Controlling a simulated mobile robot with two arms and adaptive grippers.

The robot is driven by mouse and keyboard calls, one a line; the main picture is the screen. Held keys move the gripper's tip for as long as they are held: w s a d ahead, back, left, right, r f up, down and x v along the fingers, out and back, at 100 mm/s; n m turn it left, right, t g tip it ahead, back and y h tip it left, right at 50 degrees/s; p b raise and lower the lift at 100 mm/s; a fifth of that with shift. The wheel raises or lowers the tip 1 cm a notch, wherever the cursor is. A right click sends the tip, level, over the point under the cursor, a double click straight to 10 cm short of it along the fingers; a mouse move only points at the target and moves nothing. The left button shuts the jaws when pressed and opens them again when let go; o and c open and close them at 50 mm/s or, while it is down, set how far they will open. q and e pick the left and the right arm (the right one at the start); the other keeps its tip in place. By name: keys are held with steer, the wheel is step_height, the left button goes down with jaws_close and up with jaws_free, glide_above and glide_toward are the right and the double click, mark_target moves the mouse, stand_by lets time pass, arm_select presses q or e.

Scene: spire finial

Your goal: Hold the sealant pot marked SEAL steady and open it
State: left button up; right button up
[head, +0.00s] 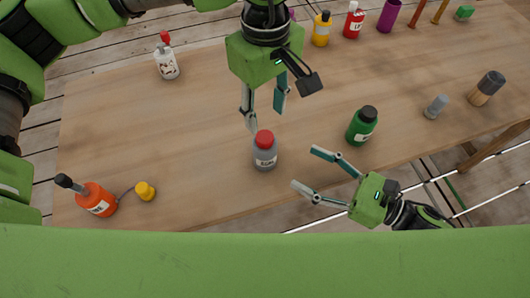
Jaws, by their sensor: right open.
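A grey pot (265,160) with a red cap stands upright near the table's front edge, in the middle of the head view. Its white label is small; it may read SEAL, but I cannot read it surely. My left gripper (266,119) points down just behind the pot, with its two fingers apart and nothing between them. One fingertip is close to the red cap; I cannot tell whether it touches. My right gripper (311,170) is open and empty to the right of the pot, over the table's front edge, with its fingers pointing left towards it.
A green bottle (362,127) with a black cap stands right of the pot. An orange bottle (97,200) and a yellow knob-like piece (146,191) are at the front left. A white bottle (167,67) stands behind left. Several containers line the back right. The table's left middle is clear.

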mark_target(276, 152)
arm_select(q)
steer(key=shift+a, duration=0.1)
arm_select(e)
steer(key=x, duration=1.2)
steer(key=shift+c, duration=0.3)
jaws_close()
arm_select(q)
steer(key=m, duration=1.3)
steer(key=shift+f, duration=4.05)
